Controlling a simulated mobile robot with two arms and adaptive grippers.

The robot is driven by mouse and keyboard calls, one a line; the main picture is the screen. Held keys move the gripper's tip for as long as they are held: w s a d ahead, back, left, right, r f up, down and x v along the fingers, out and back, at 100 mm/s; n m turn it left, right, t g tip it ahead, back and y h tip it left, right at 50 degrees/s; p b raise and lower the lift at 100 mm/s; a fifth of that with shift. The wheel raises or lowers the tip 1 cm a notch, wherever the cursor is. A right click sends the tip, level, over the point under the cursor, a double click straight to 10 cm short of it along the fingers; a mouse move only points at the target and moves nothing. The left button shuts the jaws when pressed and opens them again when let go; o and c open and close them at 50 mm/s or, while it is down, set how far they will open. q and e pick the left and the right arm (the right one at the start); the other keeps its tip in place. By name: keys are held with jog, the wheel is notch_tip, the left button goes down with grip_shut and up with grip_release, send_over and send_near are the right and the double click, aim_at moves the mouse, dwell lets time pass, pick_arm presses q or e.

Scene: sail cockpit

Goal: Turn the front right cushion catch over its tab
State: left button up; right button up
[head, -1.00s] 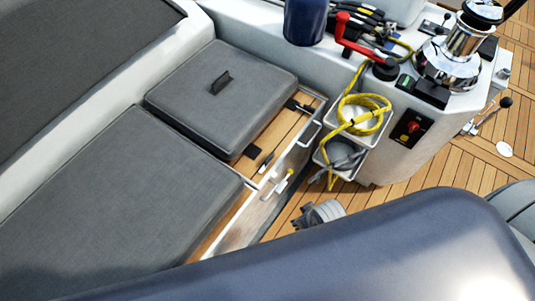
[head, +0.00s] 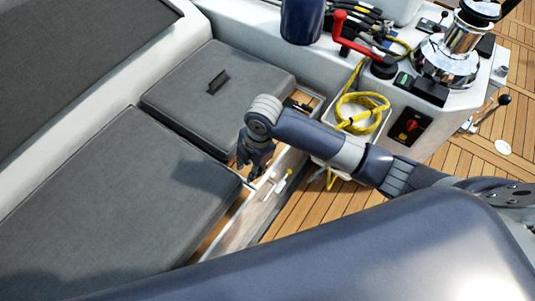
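The small grey seat cushion (head: 235,80) lies on the wooden seat, with a dark strap handle (head: 217,82) on its top. A dark catch or tab (head: 300,104) shows at its far right edge. My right gripper (head: 252,172) points down at the cushion's near right corner, beside the seat edge. It covers the spot where another dark tab and a small catch-like piece lay. I cannot tell whether it touches them or how far its fingers are apart. My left gripper is not in view.
A larger grey cushion (head: 115,190) lies to the left of my gripper. A white wall with a rail and a yellow-ended fitting (head: 284,183) bounds the seat. A red-handled winch lever (head: 340,28) stands behind.

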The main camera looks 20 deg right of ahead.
jog(key=w+d+r+n+h, duration=0.2)
jog(key=w+d+n, duration=0.1)
jog(key=w+d, duration=0.4)
jog(key=shift+g, duration=0.3)
notch_tip(320, 180, down, 11)
jog(key=shift+d+r+b, duration=0.1)
jog(key=shift+r+b, duration=0.1)
jog(key=shift+b, duration=0.25)
grip_shut()
